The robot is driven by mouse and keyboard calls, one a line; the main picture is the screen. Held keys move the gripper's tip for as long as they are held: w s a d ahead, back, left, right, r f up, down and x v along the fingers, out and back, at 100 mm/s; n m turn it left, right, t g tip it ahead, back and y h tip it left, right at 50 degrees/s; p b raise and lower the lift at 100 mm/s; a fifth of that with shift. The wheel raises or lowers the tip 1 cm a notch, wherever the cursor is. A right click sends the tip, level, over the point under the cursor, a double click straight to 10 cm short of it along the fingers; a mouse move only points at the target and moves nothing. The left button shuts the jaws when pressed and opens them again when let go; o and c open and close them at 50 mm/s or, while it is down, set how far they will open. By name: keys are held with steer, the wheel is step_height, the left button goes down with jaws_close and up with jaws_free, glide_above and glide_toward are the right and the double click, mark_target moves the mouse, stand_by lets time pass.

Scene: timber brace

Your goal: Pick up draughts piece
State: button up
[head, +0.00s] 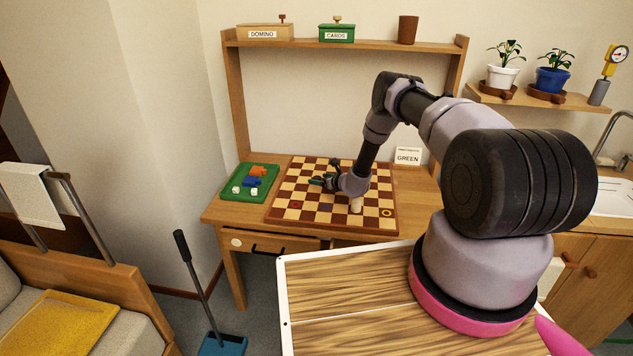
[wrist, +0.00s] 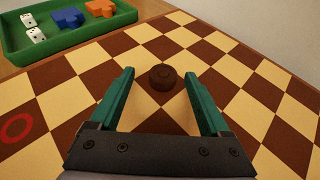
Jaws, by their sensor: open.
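The draughts piece (wrist: 163,77) is a dark brown round disc with a ring on its top. In the wrist view it lies on the chequered board (wrist: 262,92), just beyond and between the tips of my gripper (wrist: 157,72). My gripper has green fingers spread apart with nothing between them but board and the piece near the tips. In the head view my gripper (head: 318,182) is low over the left middle of the board (head: 293,213). I cannot make out the dark piece there; my arm may hide it.
A green tray (head: 262,192) with dice and blue and orange pieces stands left of the board. A shelf (head: 370,43) with boxes and a brown cup (head: 408,29) rises behind the table.

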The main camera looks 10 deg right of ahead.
steer(key=shift+w+f, duration=0.25)
steer(key=shift+w, duration=0.5)
jaws_close()
